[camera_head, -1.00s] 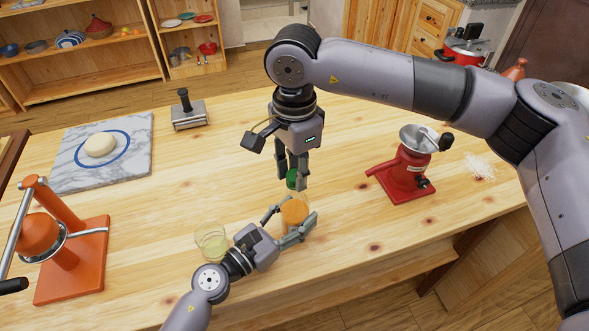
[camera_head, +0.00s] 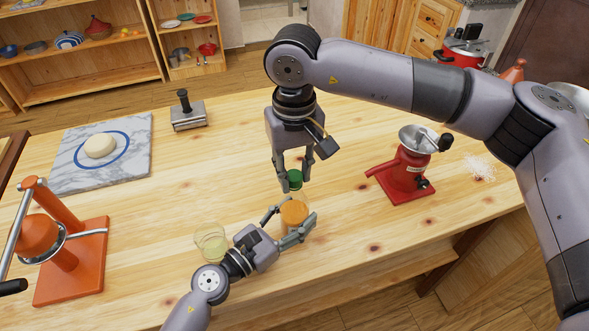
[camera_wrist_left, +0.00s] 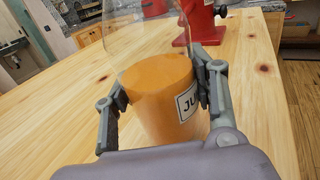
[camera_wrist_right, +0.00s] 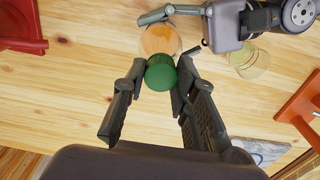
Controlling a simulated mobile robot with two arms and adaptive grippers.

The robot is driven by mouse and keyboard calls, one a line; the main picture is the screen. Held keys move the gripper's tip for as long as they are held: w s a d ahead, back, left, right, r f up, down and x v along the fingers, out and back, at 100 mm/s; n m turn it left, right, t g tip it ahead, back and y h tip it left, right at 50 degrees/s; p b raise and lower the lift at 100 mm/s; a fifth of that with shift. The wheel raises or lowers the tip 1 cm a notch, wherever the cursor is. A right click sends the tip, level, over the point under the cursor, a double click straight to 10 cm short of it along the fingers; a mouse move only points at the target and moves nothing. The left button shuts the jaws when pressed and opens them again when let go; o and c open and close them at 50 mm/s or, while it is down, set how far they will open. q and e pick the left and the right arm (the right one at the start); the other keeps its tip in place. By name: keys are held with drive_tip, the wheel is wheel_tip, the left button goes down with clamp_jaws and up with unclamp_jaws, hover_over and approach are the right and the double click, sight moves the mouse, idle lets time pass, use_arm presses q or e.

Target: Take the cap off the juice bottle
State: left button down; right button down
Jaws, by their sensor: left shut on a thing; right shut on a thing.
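The juice bottle (camera_head: 294,213) stands upright near the table's front edge, with orange juice in its lower part and clear walls above. Its label partly shows in the left wrist view (camera_wrist_left: 165,95). My left gripper (camera_head: 290,216) is shut around the bottle's body from the front left. The green cap (camera_head: 295,177) is at the top of the bottle; it also shows in the right wrist view (camera_wrist_right: 160,73). My right gripper (camera_head: 295,183) points down from above and is shut on the cap. I cannot tell how loose the cap is.
A red grinder (camera_head: 403,172) stands to the right. An orange press (camera_head: 66,250), a marble board (camera_head: 135,145) with dough and a metal press (camera_head: 188,115) are further left.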

sight(294, 175)
drive_tip(key=shift+r, duration=0.1)
idle(0.3)
drive_tip(key=shift+r, duration=1)
drive_tip(key=shift+r, duration=2)
use_arm(q)
drive_tip(key=c, duration=0.6)
unclamp_jaws()
